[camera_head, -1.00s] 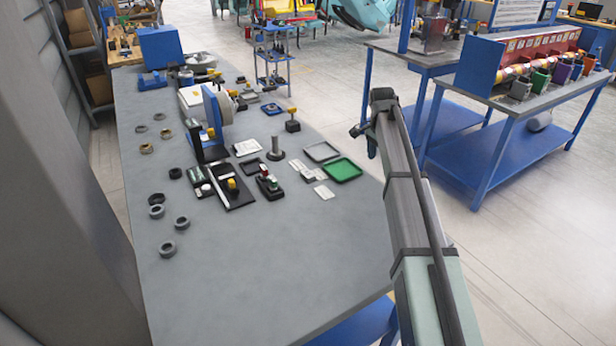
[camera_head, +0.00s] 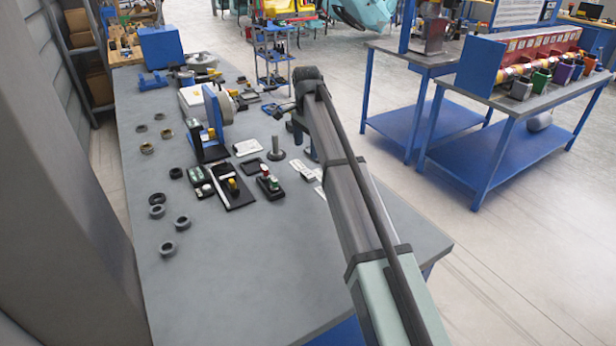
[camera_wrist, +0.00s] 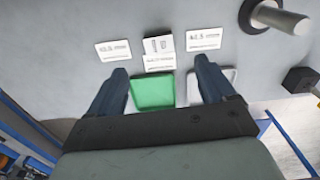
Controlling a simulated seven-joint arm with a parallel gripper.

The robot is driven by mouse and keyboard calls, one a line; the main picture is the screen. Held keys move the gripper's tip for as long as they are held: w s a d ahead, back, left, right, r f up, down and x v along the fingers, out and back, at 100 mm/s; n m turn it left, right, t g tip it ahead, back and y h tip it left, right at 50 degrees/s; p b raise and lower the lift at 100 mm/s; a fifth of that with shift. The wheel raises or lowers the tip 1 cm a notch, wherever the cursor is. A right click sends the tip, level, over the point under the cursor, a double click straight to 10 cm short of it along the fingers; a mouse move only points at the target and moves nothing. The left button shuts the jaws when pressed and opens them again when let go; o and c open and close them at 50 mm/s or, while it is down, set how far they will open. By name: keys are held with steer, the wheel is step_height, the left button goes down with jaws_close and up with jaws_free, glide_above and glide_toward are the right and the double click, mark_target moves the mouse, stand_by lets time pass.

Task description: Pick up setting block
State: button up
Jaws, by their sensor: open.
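No piece is clearly marked as the setting block, so I cannot tell which thing it is. In the wrist view, small white printed pieces lie on the grey table: a left one (camera_wrist: 113,50), a right one (camera_wrist: 204,38) and a middle pair (camera_wrist: 160,62). I cannot tell whether they are cards or blocks. My gripper (camera_wrist: 160,73) is open and empty above the table, its two dark blue fingers wide apart. A green tray (camera_wrist: 153,92) shows between the fingers, and a grey tray (camera_wrist: 226,78) is partly behind the right one.
A grey post on a round base (camera_head: 276,150) stands near my arm; it also shows in the wrist view (camera_wrist: 275,16). A black block with coloured knobs (camera_head: 269,187) and a black tray (camera_head: 240,200) lie to the left. The table's near part (camera_head: 250,270) is clear.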

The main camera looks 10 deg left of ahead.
mark_target(308, 173)
steer(key=f, duration=1)
steer(key=shift+d, duration=0.25)
steer(key=shift+c, duration=0.5)
steer(key=shift+r, duration=0.1)
steer(key=c, duration=1.2)
